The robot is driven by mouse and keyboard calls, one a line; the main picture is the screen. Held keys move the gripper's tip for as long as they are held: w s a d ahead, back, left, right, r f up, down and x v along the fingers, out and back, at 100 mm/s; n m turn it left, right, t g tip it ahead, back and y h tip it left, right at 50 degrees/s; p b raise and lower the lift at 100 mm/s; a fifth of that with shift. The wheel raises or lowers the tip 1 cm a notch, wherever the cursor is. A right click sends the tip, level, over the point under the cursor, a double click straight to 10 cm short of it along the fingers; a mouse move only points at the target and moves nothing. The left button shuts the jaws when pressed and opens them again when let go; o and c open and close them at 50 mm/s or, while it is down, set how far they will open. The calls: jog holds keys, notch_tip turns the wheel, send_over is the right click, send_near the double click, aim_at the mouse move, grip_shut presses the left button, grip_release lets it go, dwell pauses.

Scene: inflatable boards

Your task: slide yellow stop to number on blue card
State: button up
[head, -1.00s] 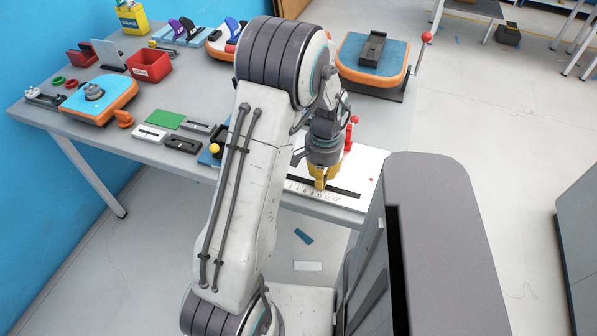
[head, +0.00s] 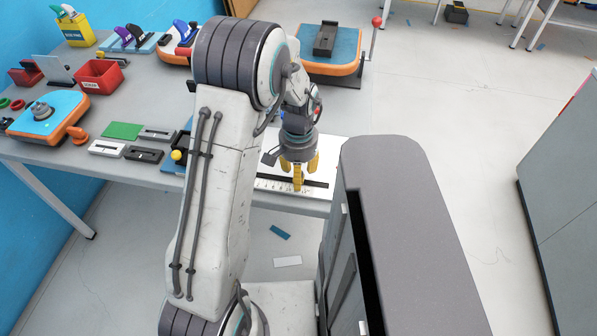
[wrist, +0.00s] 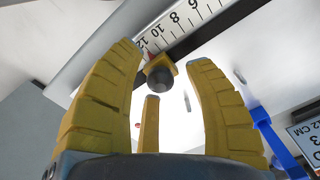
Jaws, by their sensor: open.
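The yellow stop (wrist: 152,68) with a round black knob sits at the slot beside a white scale (wrist: 185,25), near the 10 and 12 marks in the wrist view. My gripper (wrist: 164,62) has three yellow fingers, spread open around the stop and apart from its knob. In the head view my gripper (head: 298,172) points down over the white board (head: 265,184) with the black slot; the stop cannot be made out there. A card (wrist: 306,140) reading "12 CM", with another figure cut off, stands by a blue holder (wrist: 272,138) at the wrist view's right edge.
Left of the board lie a green plate (head: 122,130) and small slotted blocks (head: 144,154). A red bin (head: 100,75) and an orange-and-blue inflatable board (head: 332,58) stand farther back. A grey cabinet-like body (head: 410,230) is close at the right.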

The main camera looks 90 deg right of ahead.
jog(key=shift+r, duration=0.1)
notch_tip(320, 180, up, 12)
dwell(0.6)
dwell(0.8)
